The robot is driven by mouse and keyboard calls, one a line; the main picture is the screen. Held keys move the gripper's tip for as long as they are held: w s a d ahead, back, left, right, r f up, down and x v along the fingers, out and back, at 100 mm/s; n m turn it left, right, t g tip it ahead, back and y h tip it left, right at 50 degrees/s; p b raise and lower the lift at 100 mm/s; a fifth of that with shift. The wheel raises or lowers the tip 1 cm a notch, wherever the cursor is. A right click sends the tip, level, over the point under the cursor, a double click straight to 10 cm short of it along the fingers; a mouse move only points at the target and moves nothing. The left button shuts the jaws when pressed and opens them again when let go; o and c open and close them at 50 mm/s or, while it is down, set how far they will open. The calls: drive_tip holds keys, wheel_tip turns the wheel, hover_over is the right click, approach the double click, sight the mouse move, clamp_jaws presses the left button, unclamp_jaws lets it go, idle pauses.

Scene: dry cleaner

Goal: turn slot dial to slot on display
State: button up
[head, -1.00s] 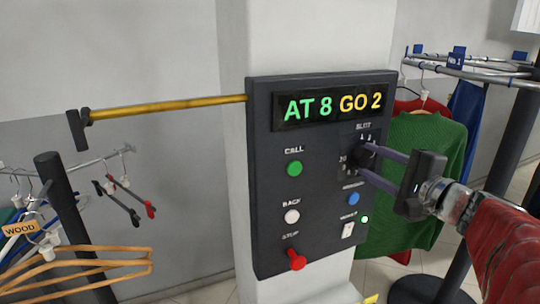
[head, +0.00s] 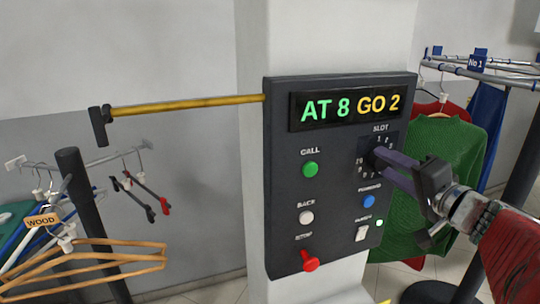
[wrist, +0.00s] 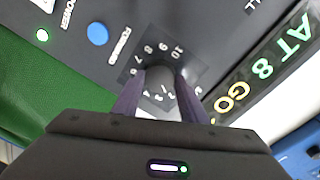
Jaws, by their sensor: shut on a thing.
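The dark control panel (head: 280,190) is mounted on a pale pillar. Its display (head: 345,107) reads "AT 8" in green and "GO 2" in yellow. The slot dial (wrist: 160,78) is a dark round knob in a ring of numbers, with 7 to 10 readable in the wrist view. My gripper (head: 376,160) is shut on the dial from the right, one purple finger on each side of the knob. In the head view the fingers hide much of the dial. I cannot tell clearly which number its pointer faces.
The panel also has a green CALL button (head: 310,169), a white BACK button (head: 306,217), a red STOP knob (head: 310,261), a blue button (head: 369,201) and a small white switch (head: 361,233). A yellow bar (head: 190,105) sticks out left. A green sweater (head: 440,150) hangs close behind my gripper.

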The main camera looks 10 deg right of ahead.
drive_tip(key=shift+a+f, duration=0.1)
drive_tip(key=shift+f, duration=0.2)
drive_tip(key=o, duration=1.1)
drive_tip(key=shift+r, duration=0.2)
drive_tip(key=shift+c, duration=0.2)
drive_tip(key=shift+s, duration=0.15)
